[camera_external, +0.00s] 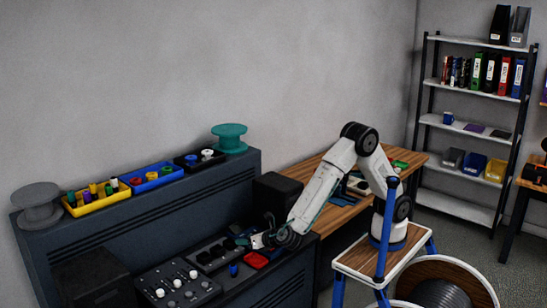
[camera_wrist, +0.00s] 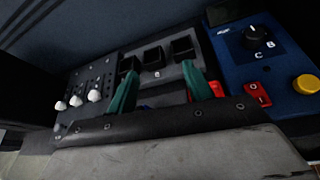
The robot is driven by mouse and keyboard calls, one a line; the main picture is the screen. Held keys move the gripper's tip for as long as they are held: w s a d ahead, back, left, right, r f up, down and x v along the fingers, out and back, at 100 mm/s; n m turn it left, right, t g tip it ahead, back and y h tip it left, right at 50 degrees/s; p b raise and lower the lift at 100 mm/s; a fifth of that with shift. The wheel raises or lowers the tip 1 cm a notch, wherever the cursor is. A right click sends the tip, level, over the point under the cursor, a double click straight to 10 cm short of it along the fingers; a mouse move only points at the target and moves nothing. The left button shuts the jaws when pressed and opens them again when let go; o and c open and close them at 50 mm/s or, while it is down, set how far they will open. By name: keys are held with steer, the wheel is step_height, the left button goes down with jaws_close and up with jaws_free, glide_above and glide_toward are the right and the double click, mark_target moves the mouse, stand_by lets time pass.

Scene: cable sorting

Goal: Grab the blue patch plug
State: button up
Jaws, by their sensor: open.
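The blue patch plug (camera_external: 233,269) stands upright on the dark console, just left of a red tray (camera_external: 255,261), in the external view. My gripper (camera_external: 245,241) is above the console, behind the plug in the picture, near the dark socket block (camera_external: 210,254). In the wrist view my gripper (camera_wrist: 160,84) shows two teal fingers spread apart with nothing clearly held between them. The socket block (camera_wrist: 158,60) with its black square openings lies beyond the fingers.
A panel with white knobs (camera_external: 175,285) lies left of the plug. In the wrist view a blue box (camera_wrist: 255,60) with a dial and yellow button (camera_wrist: 305,84) stands at right. Yellow (camera_external: 97,198) and blue (camera_external: 151,178) bins sit on the upper ledge.

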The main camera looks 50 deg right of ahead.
mark_target(233, 268)
steer(key=s+a+f+n, duration=0.1)
steer(key=s+f, duration=0.1)
steer(key=s+a+f+n+y, duration=0.1)
steer(key=s+a+f, duration=0.1)
steer(key=s+a+f+n+y, duration=0.1)
steer(key=s+a+f+n, duration=0.1)
steer(key=shift+s+a+f+g, duration=0.2)
steer(key=shift+f+g, duration=0.1)
steer(key=shift+f, duration=0.1)
steer(key=shift+w+a+f, duration=0.15)
steer(key=shift+a+f, duration=0.05)
steer(key=shift+x, duration=0.9)
steer(key=x, duration=0.5)
steer(key=shift+w+a, duration=0.1)
steer(key=shift+w, duration=0.25)
steer(key=c, duration=1.1)
